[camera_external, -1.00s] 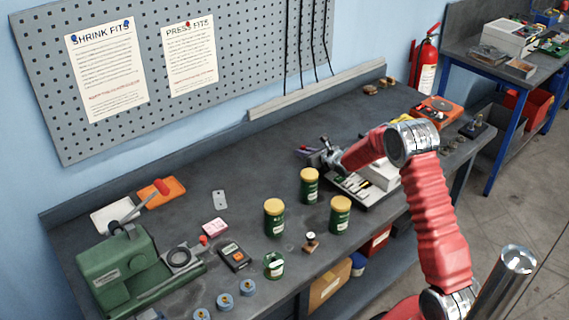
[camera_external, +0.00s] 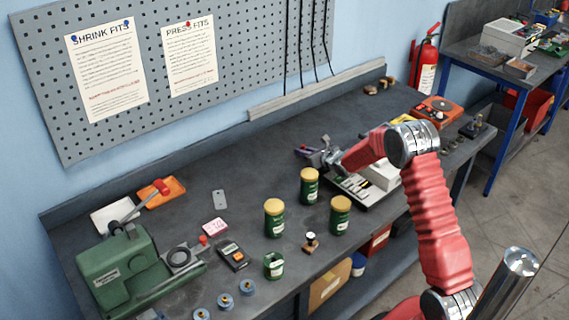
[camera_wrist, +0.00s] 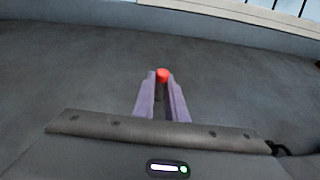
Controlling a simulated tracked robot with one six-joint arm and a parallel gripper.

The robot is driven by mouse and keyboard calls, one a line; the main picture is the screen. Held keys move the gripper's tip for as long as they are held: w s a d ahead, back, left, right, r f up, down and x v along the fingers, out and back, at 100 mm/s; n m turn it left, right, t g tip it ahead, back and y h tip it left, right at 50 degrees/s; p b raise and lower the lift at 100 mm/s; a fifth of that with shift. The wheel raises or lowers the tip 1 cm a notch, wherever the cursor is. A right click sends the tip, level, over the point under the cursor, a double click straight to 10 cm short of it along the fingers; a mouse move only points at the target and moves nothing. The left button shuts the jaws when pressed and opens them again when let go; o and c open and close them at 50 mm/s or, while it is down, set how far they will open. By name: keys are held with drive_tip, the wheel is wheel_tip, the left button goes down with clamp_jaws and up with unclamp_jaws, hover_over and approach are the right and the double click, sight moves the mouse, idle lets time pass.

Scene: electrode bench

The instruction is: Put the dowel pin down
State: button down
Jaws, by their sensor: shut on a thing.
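My gripper (camera_wrist: 162,88) shows in the wrist view as two purple fingers. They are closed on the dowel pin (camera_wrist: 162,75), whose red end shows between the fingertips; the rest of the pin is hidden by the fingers. Beyond the tips is the bare dark bench top (camera_wrist: 235,75). In the external view my gripper (camera_external: 304,152) points left over the back part of the bench, behind the green jars. The pin is too small to make out there. I cannot tell whether it touches the bench.
Green jars with yellow lids, one of them (camera_external: 309,186), stand in front of the gripper. A green press (camera_external: 118,270) stands at left. The bench behind the jars is clear.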

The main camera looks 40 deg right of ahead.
drive_tip(key=shift+s+f, duration=0.2)
drive_tip(key=shift+f, duration=0.4)
drive_tip(key=shift+s+f, duration=0.15)
drive_tip(key=shift+f, duration=0.4)
drive_tip(key=c, duration=1.7)
unclamp_jaws()
drive_tip(key=shift+s, duration=0.2)
drive_tip(key=shift+s+a+r, duration=0.1)
drive_tip(key=shift+s+r, duration=0.7)
drive_tip(key=shift+s, duration=0.25)
drive_tip(key=shift+s+a+r, duration=0.1)
drive_tip(key=shift+s+r, duration=0.75)
drive_tip(key=shift+s, duration=0.2)
drive_tip(key=shift+s+a+r, duration=0.1)
drive_tip(key=shift+s+r, duration=0.7)
drive_tip(key=shift+s, duration=0.25)
drive_tip(key=shift+r, duration=0.1)
